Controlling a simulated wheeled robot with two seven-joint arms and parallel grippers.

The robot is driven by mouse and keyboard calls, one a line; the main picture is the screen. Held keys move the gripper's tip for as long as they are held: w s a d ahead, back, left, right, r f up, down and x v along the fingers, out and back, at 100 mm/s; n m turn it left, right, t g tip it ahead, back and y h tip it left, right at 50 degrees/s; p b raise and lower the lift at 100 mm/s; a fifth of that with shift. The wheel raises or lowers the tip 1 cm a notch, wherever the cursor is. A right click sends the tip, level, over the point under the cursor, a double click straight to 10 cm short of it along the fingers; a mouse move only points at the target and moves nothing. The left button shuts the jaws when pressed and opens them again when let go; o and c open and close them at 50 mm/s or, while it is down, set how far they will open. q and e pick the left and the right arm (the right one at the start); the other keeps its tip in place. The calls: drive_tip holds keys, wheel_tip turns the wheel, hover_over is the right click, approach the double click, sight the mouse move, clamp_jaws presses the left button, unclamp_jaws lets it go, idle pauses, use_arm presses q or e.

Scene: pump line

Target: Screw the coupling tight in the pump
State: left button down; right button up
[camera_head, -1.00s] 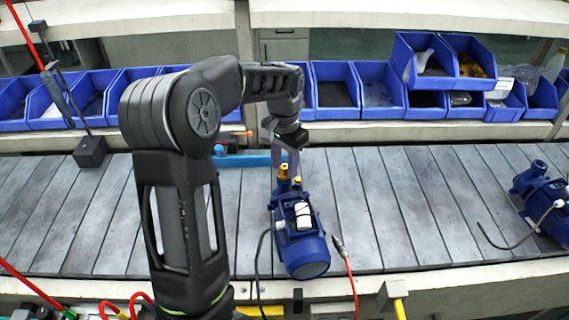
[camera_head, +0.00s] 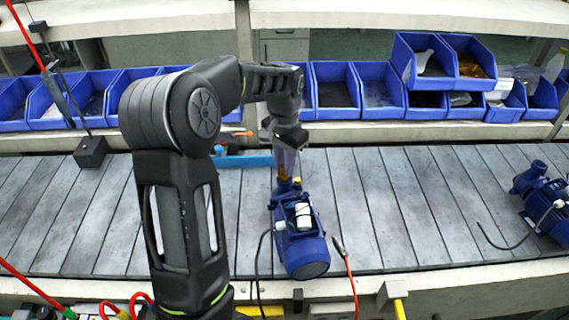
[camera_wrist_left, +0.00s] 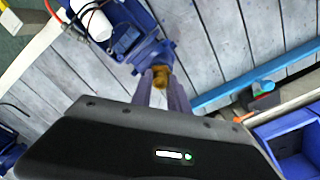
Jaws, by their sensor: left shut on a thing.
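A blue pump (camera_head: 301,240) with a white box on its top sits on the grey slatted conveyor, its brass fittings toward the back. My left gripper (camera_head: 285,176) points down at the pump's far end and is shut on the brass coupling (camera_head: 283,172). In the left wrist view the coupling (camera_wrist_left: 161,77) shows between the gripper's fingertips (camera_wrist_left: 163,82), at the end of the pump (camera_wrist_left: 150,50). The fingers partly hide the coupling, so I cannot tell how deep it sits. My right gripper is not in view.
A second blue pump (camera_head: 545,200) with a cable lies at the right of the conveyor (camera_head: 400,210). Blue bins (camera_head: 334,93) line the shelf behind. A blue bar (camera_head: 243,160) lies behind my gripper. A red-cabled tool (camera_head: 340,248) hangs at the front.

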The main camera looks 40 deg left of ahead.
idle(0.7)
use_arm(q)
drive_tip(key=shift+f+m, duration=0.1)
drive_tip(key=shift+m, duration=1.6)
drive_tip(key=shift+s, duration=0.1)
drive_tip(key=m, duration=0.3)
drive_tip(key=shift+p, duration=0.35)
drive_tip(key=shift+m, duration=0.3)
drive_tip(key=shift+m, duration=1.6)
